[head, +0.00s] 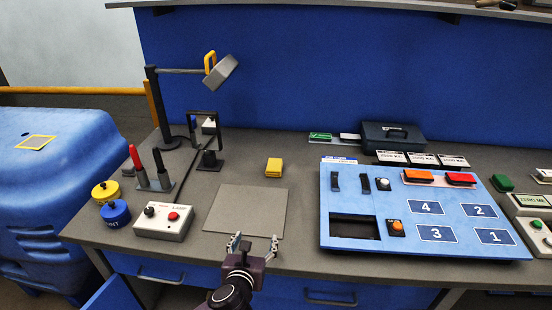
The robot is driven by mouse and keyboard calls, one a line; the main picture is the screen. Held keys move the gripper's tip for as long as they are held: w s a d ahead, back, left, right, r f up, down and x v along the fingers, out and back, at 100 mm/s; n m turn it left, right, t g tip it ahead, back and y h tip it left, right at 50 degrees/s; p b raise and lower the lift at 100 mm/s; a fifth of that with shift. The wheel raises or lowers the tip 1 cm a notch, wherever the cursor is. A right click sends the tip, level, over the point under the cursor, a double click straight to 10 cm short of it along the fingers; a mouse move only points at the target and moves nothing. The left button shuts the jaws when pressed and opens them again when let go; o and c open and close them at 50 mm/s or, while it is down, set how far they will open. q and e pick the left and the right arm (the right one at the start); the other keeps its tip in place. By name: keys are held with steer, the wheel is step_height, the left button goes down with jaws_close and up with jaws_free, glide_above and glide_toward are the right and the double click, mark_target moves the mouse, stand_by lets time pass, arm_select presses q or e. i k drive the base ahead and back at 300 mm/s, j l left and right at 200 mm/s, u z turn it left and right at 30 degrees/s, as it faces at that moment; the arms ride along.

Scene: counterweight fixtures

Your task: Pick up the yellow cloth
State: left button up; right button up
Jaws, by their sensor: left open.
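The yellow cloth (274,167) looks like a small folded block lying on the grey bench top, just beyond the back right corner of a flat grey mat (245,208). My left gripper (254,242) is open and empty at the front edge of the mat, with its two fingers spread. It is nearer to me than the cloth and clearly apart from it. My right gripper is not in view.
A blue panel (460,215) with numbered fields lies to the right. A control box (164,221), red and black pens (153,170), blue and yellow knobs and a lamp (221,72) stand left. A dark box (393,136) stands behind. Bench around the cloth is clear.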

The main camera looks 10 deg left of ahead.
mark_target(274, 169)
steer(key=i, duration=1.15)
